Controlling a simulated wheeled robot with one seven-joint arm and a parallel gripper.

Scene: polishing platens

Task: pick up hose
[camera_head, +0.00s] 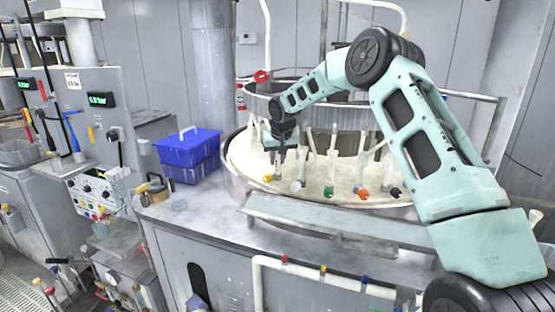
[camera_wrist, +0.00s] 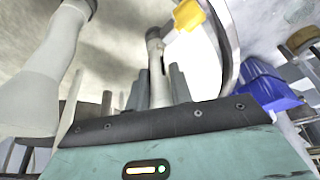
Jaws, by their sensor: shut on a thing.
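My gripper (camera_head: 279,158) reaches down over the left part of the round cream-coloured platen basin (camera_head: 238,165). In the wrist view its two grey fingers (camera_wrist: 158,88) stand on either side of a slim whitish hose (camera_wrist: 157,75) and are shut on it. The hose's far end has a darker collar, close to a yellow fitting (camera_wrist: 188,17). In the head view the gripper mostly hides the held hose. A yellow-tipped fitting (camera_head: 267,178) shows just below the gripper.
Several whitish upright pipes with coloured ends, one orange (camera_head: 364,193), stand to the right in the basin. A blue box (camera_head: 189,149) with a handle sits on the grey bench left of the basin. A grey ledge (camera_head: 330,220) runs along the front.

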